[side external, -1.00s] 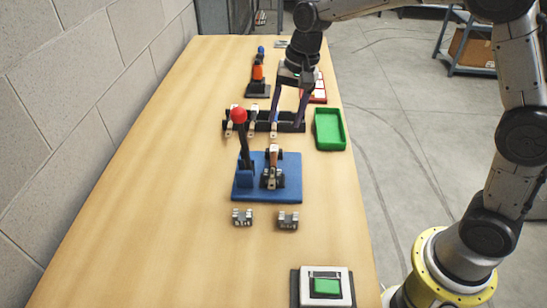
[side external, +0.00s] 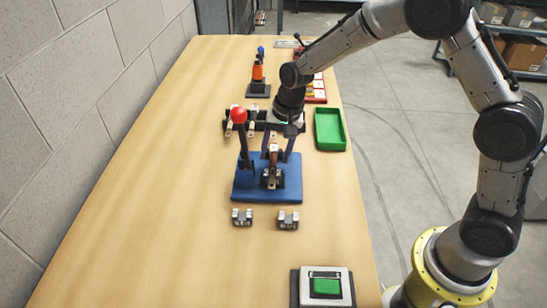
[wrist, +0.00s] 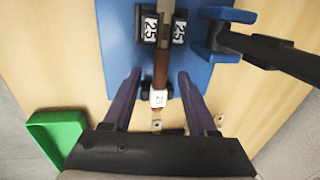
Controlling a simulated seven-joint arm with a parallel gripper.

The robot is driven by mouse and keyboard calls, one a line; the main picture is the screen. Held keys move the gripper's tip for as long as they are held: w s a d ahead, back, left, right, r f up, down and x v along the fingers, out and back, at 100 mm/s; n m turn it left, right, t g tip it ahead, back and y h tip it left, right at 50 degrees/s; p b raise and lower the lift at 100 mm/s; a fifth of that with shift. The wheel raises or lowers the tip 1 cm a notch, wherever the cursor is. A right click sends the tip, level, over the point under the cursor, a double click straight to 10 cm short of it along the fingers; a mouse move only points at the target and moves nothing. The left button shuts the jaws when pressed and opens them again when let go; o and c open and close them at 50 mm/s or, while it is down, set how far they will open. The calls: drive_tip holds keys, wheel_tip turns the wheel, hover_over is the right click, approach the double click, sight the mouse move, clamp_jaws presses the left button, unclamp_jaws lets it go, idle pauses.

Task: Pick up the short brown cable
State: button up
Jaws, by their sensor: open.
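A short brown cable (wrist: 160,68) with a white "25" tag lies in black holders on the blue base; it also shows in the side external view (side external: 275,153). The holders carry "25" labels. My gripper (wrist: 160,77) is open, with one finger on each side of the cable and visible gaps between. In the side external view my gripper (side external: 277,156) is low over the back of the blue base (side external: 290,192). I cannot tell how far the fingertips are above the base.
A red-knobbed lever (side external: 240,135) stands left of the cable on the base. A black rack (side external: 228,126) with several brown-and-pale pieces is behind, partly hidden by my arm. A green tray (side external: 330,130) is to the right. Two metal blocks (side external: 242,217) (side external: 288,220) sit in front.

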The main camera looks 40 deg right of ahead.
clamp_jaws()
drive_tip(key=shift+r, duration=0.15)
idle(0.4)
